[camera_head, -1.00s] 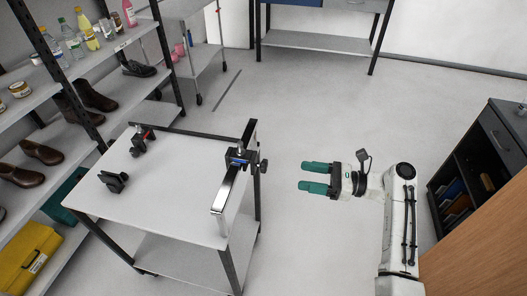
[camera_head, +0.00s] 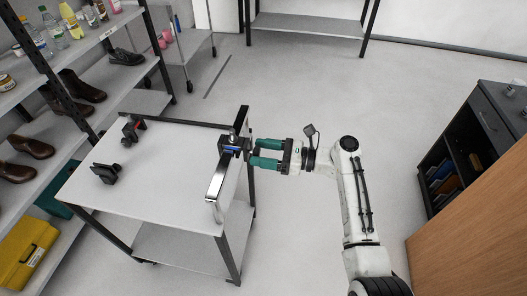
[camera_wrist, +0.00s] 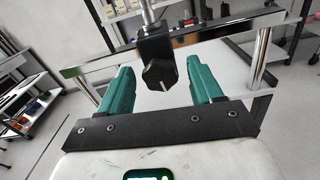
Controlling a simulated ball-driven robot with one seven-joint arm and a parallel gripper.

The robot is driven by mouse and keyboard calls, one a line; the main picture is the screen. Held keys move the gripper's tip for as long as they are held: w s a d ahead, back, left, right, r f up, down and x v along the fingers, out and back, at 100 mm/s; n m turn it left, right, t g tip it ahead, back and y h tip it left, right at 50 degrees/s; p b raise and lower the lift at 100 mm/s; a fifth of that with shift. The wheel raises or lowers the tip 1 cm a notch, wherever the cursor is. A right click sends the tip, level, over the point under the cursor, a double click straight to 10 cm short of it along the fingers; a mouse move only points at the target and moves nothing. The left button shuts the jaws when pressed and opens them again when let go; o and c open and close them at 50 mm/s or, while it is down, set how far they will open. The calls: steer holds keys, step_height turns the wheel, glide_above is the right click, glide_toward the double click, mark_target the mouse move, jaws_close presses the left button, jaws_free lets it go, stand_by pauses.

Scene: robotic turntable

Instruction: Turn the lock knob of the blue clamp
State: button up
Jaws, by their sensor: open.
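The blue clamp (camera_head: 231,147) is mounted on the rail at the right edge of the white table, with a blue stripe on its dark body. Its black lock knob (camera_wrist: 158,75) has a pale line across its face and shows in the wrist view between my fingers, a little beyond their tips. My gripper (camera_head: 253,153) has green fingers, is open, and points left at the clamp from the right. In the wrist view, my gripper (camera_wrist: 158,82) has one finger on each side of the knob. I see no contact with it.
A shiny metal bar (camera_head: 218,180) runs along the right edge. Shelves with shoes and bottles (camera_head: 60,125) stand left.

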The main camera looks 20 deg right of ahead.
steer(key=c, duration=1.1)
steer(key=shift+o, duration=0.2)
